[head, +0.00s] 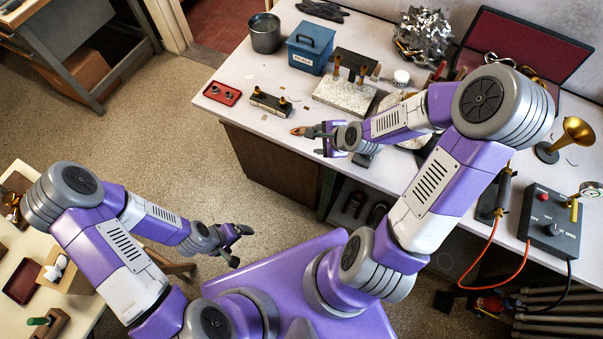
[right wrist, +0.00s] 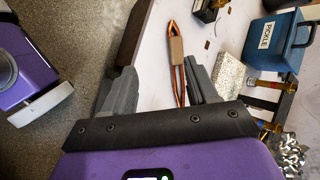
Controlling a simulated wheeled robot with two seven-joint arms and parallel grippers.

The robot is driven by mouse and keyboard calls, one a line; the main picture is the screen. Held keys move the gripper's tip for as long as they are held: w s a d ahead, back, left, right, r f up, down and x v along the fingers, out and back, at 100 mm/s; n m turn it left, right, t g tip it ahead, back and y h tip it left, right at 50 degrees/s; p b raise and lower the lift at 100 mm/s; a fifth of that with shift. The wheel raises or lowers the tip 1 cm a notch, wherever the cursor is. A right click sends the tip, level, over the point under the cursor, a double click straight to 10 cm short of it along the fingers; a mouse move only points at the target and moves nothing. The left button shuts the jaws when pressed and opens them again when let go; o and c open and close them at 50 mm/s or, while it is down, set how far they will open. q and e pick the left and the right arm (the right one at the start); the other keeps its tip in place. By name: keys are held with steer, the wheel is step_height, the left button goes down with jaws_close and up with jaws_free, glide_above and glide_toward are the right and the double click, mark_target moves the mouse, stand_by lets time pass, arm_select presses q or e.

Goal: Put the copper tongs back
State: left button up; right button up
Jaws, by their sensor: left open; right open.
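The copper tongs (right wrist: 177,50) show in the right wrist view as two thin copper arms with a brown grip piece, lying over the white bench top. In the head view only a copper tip (head: 297,131) shows near the bench's front edge; my right gripper hides the rest. My right gripper (head: 318,132) is open. In the right wrist view its fingers (right wrist: 162,78) stand apart, with the tongs between them, closer to the right finger. I cannot tell whether they touch. My left gripper (head: 244,246) is open and empty above the floor.
A blue box labelled PICKLE (head: 310,47) stands at the back of the bench (head: 225,110). Near it are a grey pot (head: 264,33), a red tray (head: 222,93), a dark block with brass ends (head: 270,103) and a pale block (head: 343,96). A brass horn (head: 575,133) stands far right.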

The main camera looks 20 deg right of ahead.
steer(key=s+a+f+n+g+y, duration=0.1)
steer(key=s+a+f+n+g, duration=0.2)
steer(key=s+a+f+n, duration=0.3)
steer(key=s+a+f+n+g, duration=0.3)
steer(key=s+a+f+n, duration=0.4)
steer(key=f+n, duration=0.4)
steer(key=shift+a+f+n+g+y, duration=0.3)
steer(key=shift+f+n+y, duration=0.1)
steer(key=shift+f, duration=0.25)
steer(key=shift+s+f, duration=0.1)
